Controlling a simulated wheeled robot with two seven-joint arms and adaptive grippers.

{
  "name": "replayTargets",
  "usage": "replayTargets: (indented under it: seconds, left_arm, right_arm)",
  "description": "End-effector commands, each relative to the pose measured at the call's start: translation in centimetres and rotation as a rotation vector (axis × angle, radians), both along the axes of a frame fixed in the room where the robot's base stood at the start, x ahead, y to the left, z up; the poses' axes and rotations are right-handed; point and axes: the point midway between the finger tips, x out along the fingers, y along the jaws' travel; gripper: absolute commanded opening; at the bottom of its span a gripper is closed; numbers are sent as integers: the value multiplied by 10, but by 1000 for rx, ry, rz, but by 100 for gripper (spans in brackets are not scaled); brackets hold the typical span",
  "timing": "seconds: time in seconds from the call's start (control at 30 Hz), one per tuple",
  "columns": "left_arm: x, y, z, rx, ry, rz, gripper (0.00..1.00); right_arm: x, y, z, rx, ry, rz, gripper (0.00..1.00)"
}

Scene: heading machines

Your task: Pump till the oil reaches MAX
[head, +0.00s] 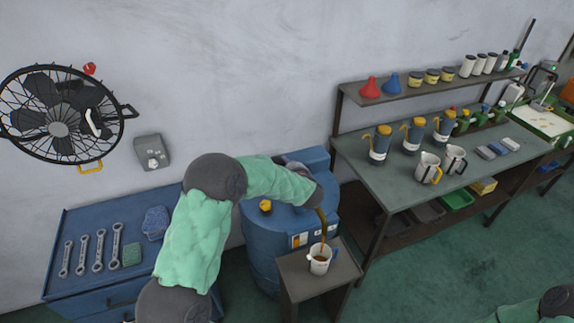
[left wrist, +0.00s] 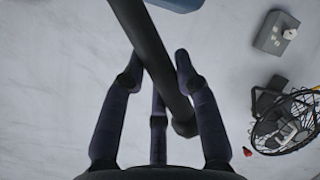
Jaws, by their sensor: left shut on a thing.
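A blue drum (head: 262,258) stands in the middle of the head view, with a yellow cap (head: 266,206) on its top. A brown oil stream (head: 323,228) falls into a white jug (head: 319,265) on a small stand (head: 300,285) beside the drum. The jug's MAX mark and oil level are too small to read. My left gripper (left wrist: 157,66) is shut on the dark pump handle (left wrist: 150,42), which crosses between its fingers in the left wrist view. My left arm hides the gripper and much of the pump in the head view. My right gripper is out of view.
A blue cabinet (head: 75,215) with several wrenches stands at left, below a wall fan (head: 60,115). A workbench (head: 375,175) at right holds blue oil cans, white jugs (head: 428,168) and a shelf of bottles.

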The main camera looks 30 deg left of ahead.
Motion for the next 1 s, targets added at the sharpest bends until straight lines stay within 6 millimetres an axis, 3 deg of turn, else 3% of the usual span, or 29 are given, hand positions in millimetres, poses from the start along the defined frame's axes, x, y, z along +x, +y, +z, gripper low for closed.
replayTargets:
  seconds: [0.03,0.07,0.13,0.57,1.0]
  left_arm:
    - [0,0,-1,0,2,0,0]
    - [0,0,-1,0,2,0,39]
    - [0,0,-1,0,2,0,56]
    - [-4,-4,2,-1,0,0,56]
    - [-55,-57,29,-1,0,-3,56]
  right_arm:
    - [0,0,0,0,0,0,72]
    - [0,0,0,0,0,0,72]
    - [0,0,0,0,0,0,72]
    - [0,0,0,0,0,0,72]
    - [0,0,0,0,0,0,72]
